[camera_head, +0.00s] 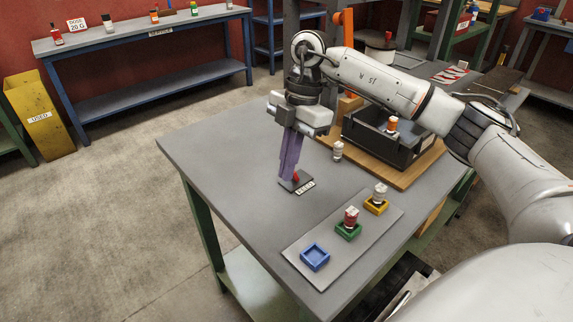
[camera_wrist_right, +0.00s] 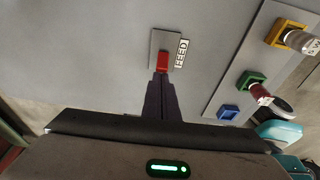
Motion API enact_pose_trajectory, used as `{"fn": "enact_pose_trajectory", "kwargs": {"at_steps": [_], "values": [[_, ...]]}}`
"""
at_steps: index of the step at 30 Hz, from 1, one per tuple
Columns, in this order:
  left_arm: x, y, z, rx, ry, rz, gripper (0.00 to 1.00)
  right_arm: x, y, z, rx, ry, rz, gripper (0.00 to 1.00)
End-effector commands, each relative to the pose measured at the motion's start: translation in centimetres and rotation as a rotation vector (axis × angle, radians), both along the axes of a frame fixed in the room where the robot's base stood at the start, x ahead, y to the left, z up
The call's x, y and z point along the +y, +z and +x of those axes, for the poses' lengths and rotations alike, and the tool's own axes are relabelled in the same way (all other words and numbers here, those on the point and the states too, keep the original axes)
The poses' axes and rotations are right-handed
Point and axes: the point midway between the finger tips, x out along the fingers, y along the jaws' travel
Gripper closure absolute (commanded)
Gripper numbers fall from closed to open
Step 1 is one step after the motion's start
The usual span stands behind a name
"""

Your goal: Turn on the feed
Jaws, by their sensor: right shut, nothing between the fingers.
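The feed switch is a dark plate with a red rocker (camera_head: 296,177) and a label reading FEED (camera_head: 305,188), set on the grey table. In the right wrist view the red rocker (camera_wrist_right: 162,62) shows just beyond the fingertips, beside its label (camera_wrist_right: 181,54). My right gripper (camera_head: 290,176) points down at the switch, its purple fingers together and empty. In the wrist view the fingertips (camera_wrist_right: 161,76) are at the rocker's near end; I cannot tell whether they touch it. They hide part of the plate. My left gripper is not in view.
On a grey board (camera_head: 330,240) stand a blue empty tray (camera_head: 315,257), a green tray (camera_head: 348,231) with a red bottle and a yellow tray (camera_head: 376,206) with a white-capped bottle. A small bottle (camera_head: 337,151) stands near a black box (camera_head: 390,150). The table's left part is clear.

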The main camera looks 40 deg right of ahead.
Motion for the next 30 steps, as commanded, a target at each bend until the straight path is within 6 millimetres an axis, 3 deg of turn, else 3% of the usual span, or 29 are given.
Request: {"fn": "enact_pose_trajectory", "kwargs": {"at_steps": [11, 17, 23, 30], "values": [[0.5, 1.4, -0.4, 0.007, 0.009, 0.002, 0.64, -1.4, 0.7, 0.0, 0.008, -0.004, 0.068, 1.0], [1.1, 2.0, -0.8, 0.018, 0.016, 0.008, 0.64, -3.2, 0.7, -0.3, 0.023, -0.023, 0.253, 1.0], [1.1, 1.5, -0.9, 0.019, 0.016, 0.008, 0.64, -2.9, 0.5, -0.3, 0.019, -0.013, 0.25, 1.0], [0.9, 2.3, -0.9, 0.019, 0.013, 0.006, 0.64, -2.9, 1.1, -0.3, 0.019, -0.013, 0.249, 1.0]]}}
